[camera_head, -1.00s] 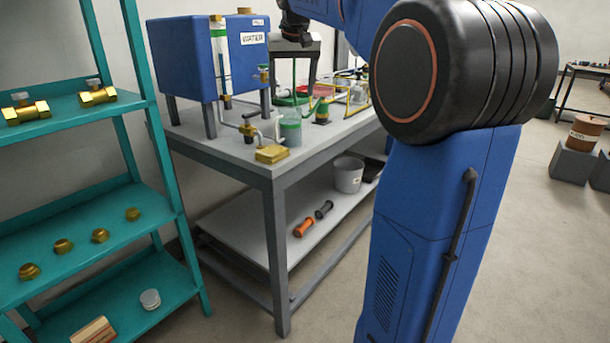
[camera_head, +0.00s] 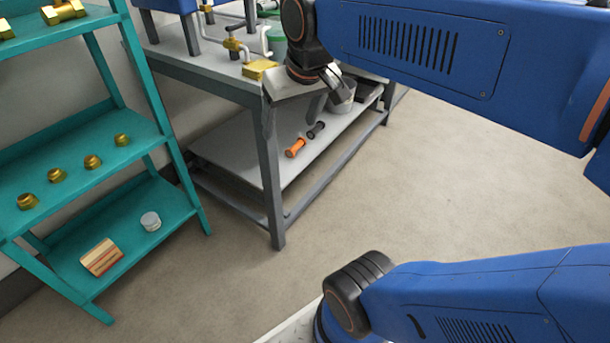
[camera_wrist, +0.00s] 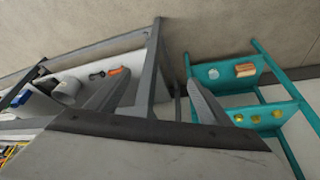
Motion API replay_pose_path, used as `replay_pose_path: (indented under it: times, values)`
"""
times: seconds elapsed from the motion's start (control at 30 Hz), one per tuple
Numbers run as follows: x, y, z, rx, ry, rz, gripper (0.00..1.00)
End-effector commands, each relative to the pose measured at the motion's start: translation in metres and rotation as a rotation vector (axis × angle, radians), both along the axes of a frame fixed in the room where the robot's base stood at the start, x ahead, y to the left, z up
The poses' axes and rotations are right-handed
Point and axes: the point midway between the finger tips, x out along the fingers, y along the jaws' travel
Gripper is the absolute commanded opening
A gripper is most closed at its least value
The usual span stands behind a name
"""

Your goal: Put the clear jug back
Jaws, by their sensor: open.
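A clear container with green in its lower part, which looks like the clear jug (camera_head: 276,42), stands on the workbench top near its front end, behind a brass block. It is partly cut off by the top of the head view and partly hidden by my arm. My gripper (camera_head: 332,96) is in front of the bench corner, to the right of and nearer than the jug, pointing down. It is open and empty, its two fingers apart in the wrist view (camera_wrist: 155,98). I cannot make out the jug in the wrist view.
The workbench (camera_head: 205,62) has a lower shelf with an orange-handled item (camera_head: 295,148), a dark one (camera_head: 316,130) and a grey bucket (camera_head: 345,100). A teal rack (camera_head: 130,157) with brass fittings stands at left. The floor at right is clear.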

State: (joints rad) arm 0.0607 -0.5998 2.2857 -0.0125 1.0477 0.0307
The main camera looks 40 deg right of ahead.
Motion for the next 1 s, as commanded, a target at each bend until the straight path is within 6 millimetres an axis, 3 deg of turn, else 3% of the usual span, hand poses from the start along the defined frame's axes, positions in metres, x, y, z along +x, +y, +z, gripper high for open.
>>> replay_pose_path:
  times: [0.1,0.33,0.47,1.0]
  values:
    - [-0.038,0.011,-0.039,-0.001,-0.002,0.040,0.74]
    - [-0.077,0.020,-0.087,-0.002,-0.006,0.083,0.74]
    - [-0.083,0.021,-0.095,-0.002,-0.006,0.091,0.74]
    - [-0.083,0.021,-0.094,-0.002,-0.006,0.091,0.74]
